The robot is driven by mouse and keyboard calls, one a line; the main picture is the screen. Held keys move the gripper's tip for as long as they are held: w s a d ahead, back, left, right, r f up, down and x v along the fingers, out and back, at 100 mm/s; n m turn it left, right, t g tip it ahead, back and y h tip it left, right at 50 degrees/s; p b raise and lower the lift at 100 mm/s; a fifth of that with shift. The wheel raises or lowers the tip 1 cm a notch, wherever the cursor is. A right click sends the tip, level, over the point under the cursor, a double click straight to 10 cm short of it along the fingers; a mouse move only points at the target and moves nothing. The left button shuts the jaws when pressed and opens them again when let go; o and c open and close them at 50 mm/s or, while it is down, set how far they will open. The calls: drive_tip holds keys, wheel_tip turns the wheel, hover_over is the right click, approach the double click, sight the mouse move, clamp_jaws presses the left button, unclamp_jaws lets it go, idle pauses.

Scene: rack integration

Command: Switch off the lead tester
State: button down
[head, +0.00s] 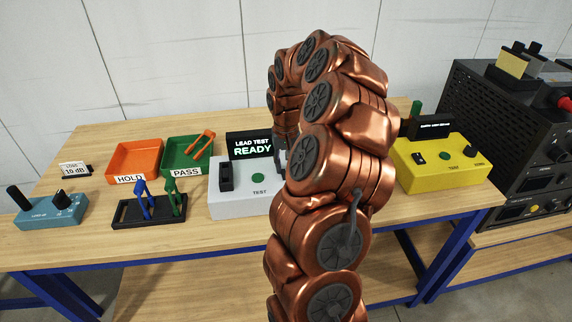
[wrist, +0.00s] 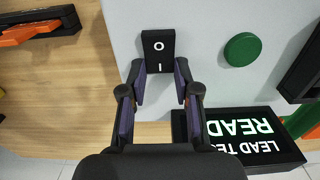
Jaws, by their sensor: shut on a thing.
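The lead tester (head: 232,204) is a pale grey box with a green button and a lit display (head: 253,147) reading "LEAD TEST READY". The display (wrist: 240,135) also shows in the wrist view. Its black rocker switch (wrist: 158,50), marked O and I, is on the panel beside the green button (wrist: 241,49). My gripper (wrist: 160,72) is shut on the switch, one fingertip at each side of it. In the head view my gripper (head: 281,158) shows only partly beside the display, and my arm hides the switch. Which side of the rocker is pressed I cannot tell.
A yellow unit (head: 440,165) stands right of my arm, beside a black equipment rack (head: 500,120). To the left are an orange HOLD tray (head: 110,165), a green PASS tray (head: 170,160), a black holder (head: 125,214) with blue and green leads, and a blue box (head: 45,215).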

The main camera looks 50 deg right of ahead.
drive_tip(key=b, duration=0.2)
drive_tip(key=shift+f+t+b, duration=0.2)
drive_tip(key=shift+t+b, duration=0.1)
drive_tip(key=t+h+b, duration=0.1)
drive_tip(key=b, duration=0.6)
drive_tip(key=shift+s+a+r+t+h, duration=0.15)
drive_tip(key=shift+s+a+t+h, duration=0.1)
drive_tip(key=shift+t+h, duration=0.15)
drive_tip(key=shift+r+b, duration=0.3)
drive_tip(key=shift+b, duration=0.25)
drive_tip(key=c, duration=0.8)
unclamp_jaws()
drive_tip(key=shift+c, duration=0.2)
drive_tip(key=v, duration=1.2)
drive_tip(key=shift+s, duration=0.2)
drive_tip(key=shift+a+f, duration=0.1)
drive_tip(key=shift+a, duration=0.1)
